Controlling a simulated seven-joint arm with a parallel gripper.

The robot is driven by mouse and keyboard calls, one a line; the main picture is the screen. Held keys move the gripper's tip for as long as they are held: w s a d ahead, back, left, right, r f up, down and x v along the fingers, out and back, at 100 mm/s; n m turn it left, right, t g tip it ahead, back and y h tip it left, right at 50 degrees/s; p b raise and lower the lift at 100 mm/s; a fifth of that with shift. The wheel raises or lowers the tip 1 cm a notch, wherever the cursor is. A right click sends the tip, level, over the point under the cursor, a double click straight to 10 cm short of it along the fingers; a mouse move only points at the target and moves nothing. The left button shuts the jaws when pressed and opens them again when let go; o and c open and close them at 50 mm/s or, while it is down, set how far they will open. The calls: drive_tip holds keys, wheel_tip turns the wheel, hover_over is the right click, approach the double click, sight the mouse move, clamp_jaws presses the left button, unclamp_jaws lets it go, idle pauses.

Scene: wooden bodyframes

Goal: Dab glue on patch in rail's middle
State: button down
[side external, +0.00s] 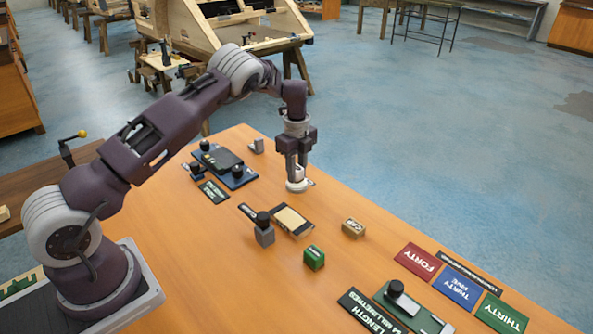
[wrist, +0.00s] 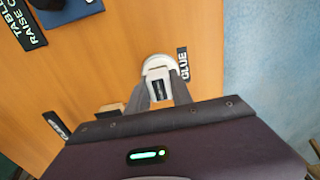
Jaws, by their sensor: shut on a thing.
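My gripper (side external: 297,168) points down over the far part of the table and is shut on a white and grey glue holder (side external: 296,184). In the wrist view my gripper's fingers (wrist: 159,95) sit on both sides of the glue holder (wrist: 157,68), beside a black GLUE label (wrist: 184,63). I cannot tell whether its round base touches the table. A pale wooden piece, seemingly the rail (side external: 292,220), lies on a dark plate nearer the middle of the table, apart from my gripper. No patch can be made out on it.
A grey block with a black knob (side external: 264,229) stands beside the pale piece. A green block (side external: 314,257) and a tan block (side external: 353,228) stand nearby. A blue control panel (side external: 224,166) is left of my gripper. Coloured cards (side external: 459,284) lie at the right.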

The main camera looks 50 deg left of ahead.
sight(297, 167)
drive_tip(key=shift+f, duration=0.5)
idle(1.0)
drive_tip(key=shift+r, duration=3.55)
